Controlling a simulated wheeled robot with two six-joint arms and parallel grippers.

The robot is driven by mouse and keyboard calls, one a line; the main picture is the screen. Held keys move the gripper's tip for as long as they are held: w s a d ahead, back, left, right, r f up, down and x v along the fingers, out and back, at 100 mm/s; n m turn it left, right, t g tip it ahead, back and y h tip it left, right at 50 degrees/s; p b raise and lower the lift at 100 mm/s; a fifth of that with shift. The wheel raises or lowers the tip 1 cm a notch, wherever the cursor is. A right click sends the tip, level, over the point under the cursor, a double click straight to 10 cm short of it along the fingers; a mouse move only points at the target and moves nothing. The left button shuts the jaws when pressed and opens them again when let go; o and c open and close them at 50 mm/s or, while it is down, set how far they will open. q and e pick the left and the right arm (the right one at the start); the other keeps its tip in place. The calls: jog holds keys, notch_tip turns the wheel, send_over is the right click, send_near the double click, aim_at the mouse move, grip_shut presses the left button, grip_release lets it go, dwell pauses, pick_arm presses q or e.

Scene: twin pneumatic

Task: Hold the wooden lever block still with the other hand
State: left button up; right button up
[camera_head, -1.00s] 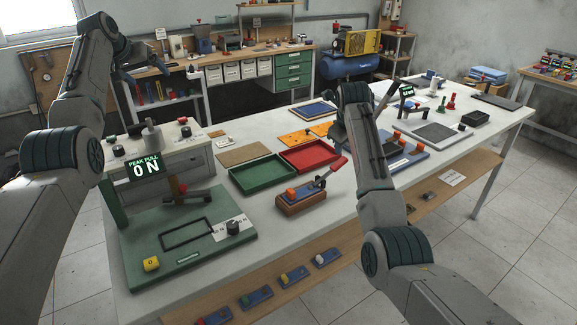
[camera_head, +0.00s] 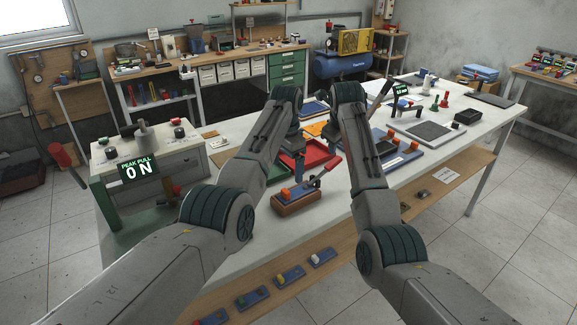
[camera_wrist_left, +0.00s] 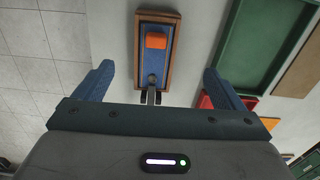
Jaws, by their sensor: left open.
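The wooden lever block (camera_head: 292,208) sits near the front edge of the white table, with an orange piece and a lever on top. In the left wrist view the block (camera_wrist_left: 139,45) lies ahead, between the lines of the two blue fingers, with its blue top, orange piece and metal lever fork. My left gripper (camera_head: 292,165) is just behind and above the block in the head view; in the left wrist view (camera_wrist_left: 158,80) it is open and empty, apart from the block. My right gripper is mostly hidden behind its forearm, near the lever side; its fingers do not show clearly.
A red tray (camera_head: 318,156) and a green tray (camera_head: 222,160), partly hidden, lie behind the block. The peak pull display (camera_head: 138,170) stands at left. Blue fixtures (camera_head: 410,150) are at right. A lower wooden shelf (camera_head: 350,235) holds small coloured parts.

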aim_at(289, 195)
pick_arm(q)
jog(key=shift+s+d+f, duration=0.3)
jog(key=shift+f, duration=0.35)
notch_tip(289, 195, down, 10)
jog(key=shift+w+r, duration=0.1)
jog(key=shift+r, duration=0.05)
